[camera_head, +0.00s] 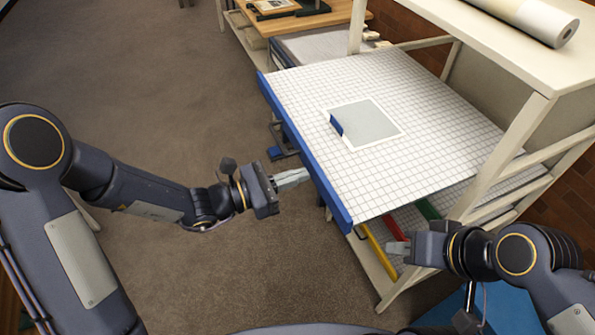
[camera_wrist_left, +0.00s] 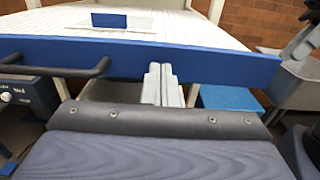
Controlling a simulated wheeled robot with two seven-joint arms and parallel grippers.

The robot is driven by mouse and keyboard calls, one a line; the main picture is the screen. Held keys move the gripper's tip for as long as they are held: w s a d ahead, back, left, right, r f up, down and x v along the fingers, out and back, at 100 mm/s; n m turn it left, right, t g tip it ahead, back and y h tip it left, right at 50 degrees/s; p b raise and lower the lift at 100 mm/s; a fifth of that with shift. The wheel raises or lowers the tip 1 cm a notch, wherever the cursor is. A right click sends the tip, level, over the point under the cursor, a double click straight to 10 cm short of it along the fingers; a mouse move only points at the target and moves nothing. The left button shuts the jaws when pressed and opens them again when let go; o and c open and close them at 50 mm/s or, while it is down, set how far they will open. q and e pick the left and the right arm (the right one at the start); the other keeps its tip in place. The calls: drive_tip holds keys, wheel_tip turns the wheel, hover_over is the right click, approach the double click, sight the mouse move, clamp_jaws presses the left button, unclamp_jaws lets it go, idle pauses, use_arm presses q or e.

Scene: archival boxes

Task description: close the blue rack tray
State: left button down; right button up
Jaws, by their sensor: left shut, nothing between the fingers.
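The blue rack tray (camera_head: 312,165) is pulled out of the white rack, its blue front facing me and its white gridded surface showing. A grey square sheet with a white border (camera_head: 368,124) lies on it, with a small blue piece (camera_head: 336,125) at its edge. My left gripper (camera_head: 304,174) is shut and empty, its tips close to the tray's blue front; contact is unclear. In the left wrist view the fingers (camera_wrist_left: 160,78) point at the blue front (camera_wrist_left: 215,61), right of its dark handle (camera_wrist_left: 60,70). My right gripper (camera_head: 392,247) is near the rack's lower trays; its opening is unclear.
Yellow (camera_head: 378,252) and green (camera_head: 428,208) tray fronts sit lower in the rack (camera_head: 508,160). A rolled tube (camera_head: 535,18) lies on the rack's top. A wooden desk (camera_head: 300,20) stands behind. The carpet (camera_head: 170,90) at left is open.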

use_arm(q)
drive_tip(key=shift+d, duration=0.25)
use_arm(e)
drive_tip(key=shift+r, duration=0.1)
use_arm(q)
drive_tip(key=shift+w, duration=0.1)
